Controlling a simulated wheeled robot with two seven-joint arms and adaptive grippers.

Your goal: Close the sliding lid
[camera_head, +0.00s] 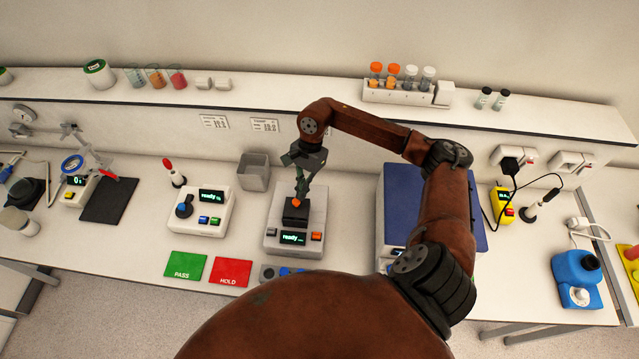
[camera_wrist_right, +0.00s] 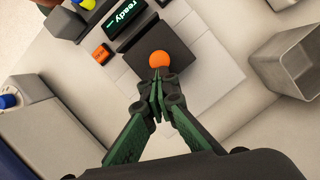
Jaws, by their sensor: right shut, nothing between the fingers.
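A grey instrument (camera_head: 273,222) with a lit "ready" screen stands mid-bench. On its top is a black square lid (camera_head: 294,215) with an orange knob (camera_head: 296,202). My right gripper (camera_head: 301,194) reaches down from behind to the knob. In the right wrist view the shut fingertips (camera_wrist_right: 159,80) point at the orange knob (camera_wrist_right: 160,59), very close beside it. Nothing is between the fingers. I cannot tell whether they touch the knob. The black lid (camera_wrist_right: 195,72) lies flat, and any opening under it is not visible. My left gripper is not in view.
A grey bin (camera_head: 254,170) and a white instrument (camera_head: 205,220) stand to the left. A blue-topped box (camera_head: 395,190) stands right, partly behind my arm. Green (camera_head: 186,266) and red (camera_head: 230,271) mats lie in front. The shelf (camera_head: 290,102) holds tubes and cups.

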